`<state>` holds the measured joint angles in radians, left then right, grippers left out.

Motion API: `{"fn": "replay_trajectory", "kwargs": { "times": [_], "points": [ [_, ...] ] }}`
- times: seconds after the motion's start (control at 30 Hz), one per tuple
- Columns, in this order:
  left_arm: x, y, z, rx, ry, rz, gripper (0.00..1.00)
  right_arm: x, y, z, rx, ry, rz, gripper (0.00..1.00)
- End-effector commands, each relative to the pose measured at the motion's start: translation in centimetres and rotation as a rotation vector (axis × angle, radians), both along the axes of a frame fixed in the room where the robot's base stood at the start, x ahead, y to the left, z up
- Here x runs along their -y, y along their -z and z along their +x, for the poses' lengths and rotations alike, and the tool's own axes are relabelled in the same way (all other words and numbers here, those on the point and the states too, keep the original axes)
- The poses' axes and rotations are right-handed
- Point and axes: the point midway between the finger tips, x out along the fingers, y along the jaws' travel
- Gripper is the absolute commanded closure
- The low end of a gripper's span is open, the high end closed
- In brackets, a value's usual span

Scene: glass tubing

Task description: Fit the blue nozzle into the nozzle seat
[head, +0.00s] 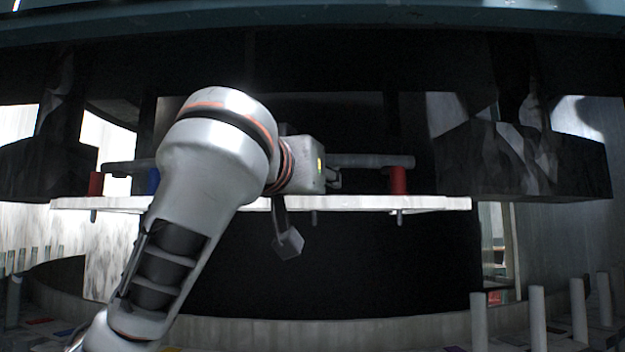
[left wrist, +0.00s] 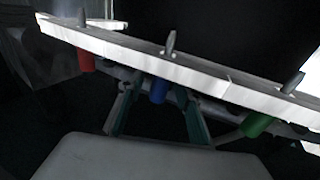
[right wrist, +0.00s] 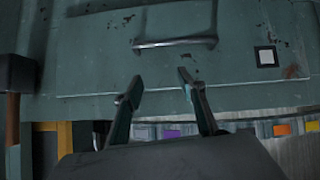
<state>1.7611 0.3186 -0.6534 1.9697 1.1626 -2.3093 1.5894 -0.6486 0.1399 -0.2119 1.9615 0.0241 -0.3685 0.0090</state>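In the head view my left gripper (head: 333,178) is over the shelf's middle and hides what is there. Another blue piece (head: 153,180) shows left of my arm. I cannot identify the nozzle seat. My right gripper (right wrist: 160,78) is open and empty, facing a teal drawer.
Red cylinders stand near the shelf's left (head: 95,183) and right (head: 397,180) ends, with a grey horizontal bar (head: 370,160) by the right one. Pins stick out below the shelf. The drawer has a metal handle (right wrist: 175,43). Several pale posts (head: 537,318) stand lower right.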

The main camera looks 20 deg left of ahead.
Motion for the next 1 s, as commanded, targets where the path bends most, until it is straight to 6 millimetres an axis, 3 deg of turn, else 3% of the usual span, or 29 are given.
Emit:
{"fn": "replay_trajectory", "kwargs": {
  "times": [0.17,1.0],
  "points": [
    [0.1,0.1,-0.8,-0.001,0.002,-0.001,0.65,0.0,0.0,0.0,-0.001,0.000,-0.001,0.60],
    [0.0,0.4,-10.7,0.010,-0.001,0.003,0.65,0.0,0.0,0.0,0.001,0.000,0.001,0.60]
  ]
}}
